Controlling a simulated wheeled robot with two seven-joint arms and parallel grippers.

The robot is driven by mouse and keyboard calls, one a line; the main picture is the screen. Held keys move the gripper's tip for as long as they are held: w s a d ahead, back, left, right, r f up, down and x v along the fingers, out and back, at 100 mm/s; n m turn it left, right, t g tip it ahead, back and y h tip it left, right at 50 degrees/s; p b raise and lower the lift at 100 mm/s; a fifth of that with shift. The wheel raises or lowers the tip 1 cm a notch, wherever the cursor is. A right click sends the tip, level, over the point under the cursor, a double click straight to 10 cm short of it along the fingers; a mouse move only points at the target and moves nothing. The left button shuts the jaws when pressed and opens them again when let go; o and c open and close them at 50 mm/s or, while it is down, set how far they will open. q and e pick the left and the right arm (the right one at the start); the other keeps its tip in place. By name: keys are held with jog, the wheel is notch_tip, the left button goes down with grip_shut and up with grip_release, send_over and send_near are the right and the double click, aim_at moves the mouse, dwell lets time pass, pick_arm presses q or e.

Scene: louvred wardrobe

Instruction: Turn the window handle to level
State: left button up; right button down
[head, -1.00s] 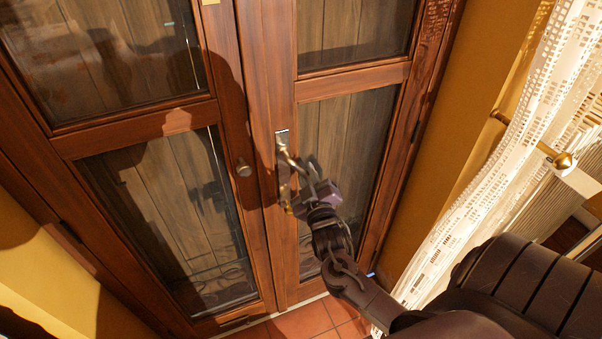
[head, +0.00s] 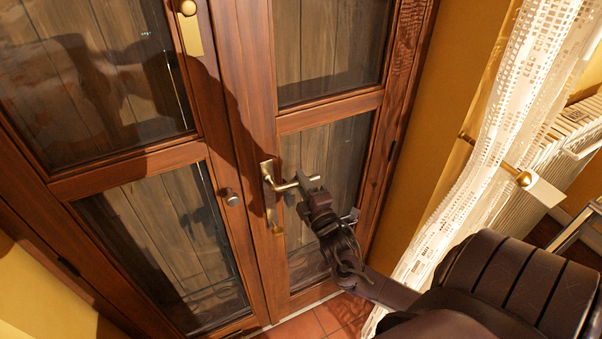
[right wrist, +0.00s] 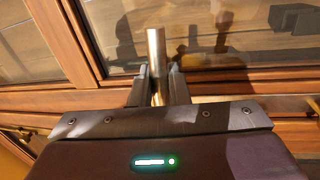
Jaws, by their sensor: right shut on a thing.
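The brass window handle (head: 287,186) sits on a long brass plate (head: 271,207) on the wooden frame of the right glazed leaf. Its lever points right, about parallel to the leaf's cross rail. My right gripper (head: 307,185) is shut on the lever near its outer end. In the right wrist view the lever (right wrist: 156,48) is a bare metal bar between the two dark fingers (right wrist: 157,85), and its end sticks out past them. The fingers hide part of the lever. My left gripper is not in view.
A white lace curtain (head: 480,150) and a brass rod end (head: 524,179) are at the right. Tiled floor (head: 325,318) shows below.

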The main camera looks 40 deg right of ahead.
jog(key=shift+r+n+p, duration=0.3)
jog(key=shift+r+n, duration=0.1)
jog(key=shift+n, duration=0.2)
jog(key=c, duration=1.5)
grip_release()
jog(key=shift+o, duration=0.2)
jog(key=shift+s+f, duration=0.15)
jog(key=shift+s, duration=0.05)
jog(key=b+v, duration=0.2)
jog(key=v, duration=0.5)
jog(key=shift+s, duration=0.15)
